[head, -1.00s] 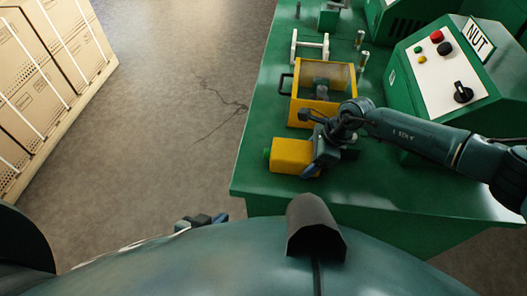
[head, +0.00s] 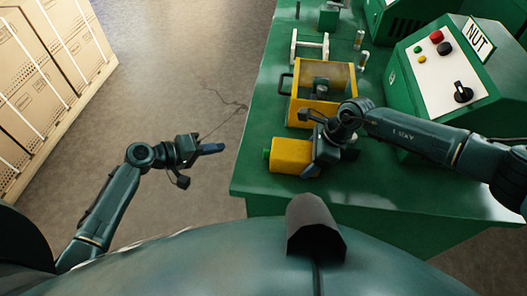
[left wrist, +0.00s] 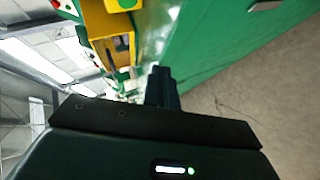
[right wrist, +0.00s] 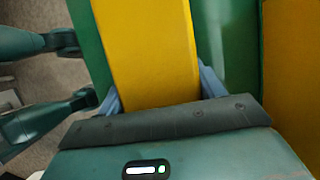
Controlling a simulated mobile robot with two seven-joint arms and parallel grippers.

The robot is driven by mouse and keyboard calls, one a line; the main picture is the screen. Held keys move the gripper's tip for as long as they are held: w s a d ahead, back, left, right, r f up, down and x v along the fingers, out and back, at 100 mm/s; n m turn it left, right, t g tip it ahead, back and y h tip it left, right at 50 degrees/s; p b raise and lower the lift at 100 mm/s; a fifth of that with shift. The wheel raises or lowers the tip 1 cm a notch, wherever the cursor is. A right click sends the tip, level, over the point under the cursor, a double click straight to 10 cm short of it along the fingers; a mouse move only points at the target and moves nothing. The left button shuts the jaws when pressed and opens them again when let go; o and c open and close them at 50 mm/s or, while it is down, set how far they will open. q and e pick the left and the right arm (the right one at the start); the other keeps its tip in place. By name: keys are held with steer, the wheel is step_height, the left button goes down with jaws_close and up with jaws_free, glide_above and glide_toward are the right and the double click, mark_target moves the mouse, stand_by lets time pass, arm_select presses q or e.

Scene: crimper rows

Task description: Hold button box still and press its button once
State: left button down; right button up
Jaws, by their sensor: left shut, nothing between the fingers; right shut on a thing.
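The button box (head: 290,155) is a yellow block lying on the green table near its left front corner. Its green button (head: 266,154) is on the end facing left, toward the table edge. My right gripper (head: 315,163) is shut on the other end of the box; in the right wrist view the yellow box (right wrist: 150,50) sits between its blue fingers. My left gripper (head: 212,148) is shut and empty, off the table edge over the floor, pointing right and apart from the button. In the left wrist view the green button (left wrist: 127,3) is cut by the top edge.
A yellow open-fronted fixture (head: 296,110) stands behind the box on the green table (head: 262,180). A green control box labelled NUT (head: 440,65) is at the right. Strapped cartons (head: 40,80) stand far left. The floor between is clear.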

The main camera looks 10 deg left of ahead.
mark_target(247, 162)
arm_select(q)
steer(key=shift+d, duration=0.15)
steer(key=shift+d, duration=4.3)
steer(key=shift+d, duration=0.45)
steer(key=shift+s+d, duration=0.1)
steer(key=shift+d, duration=0.6)
steer(key=shift+a, duration=1.1)
steer(key=shift+a, duration=2.55)
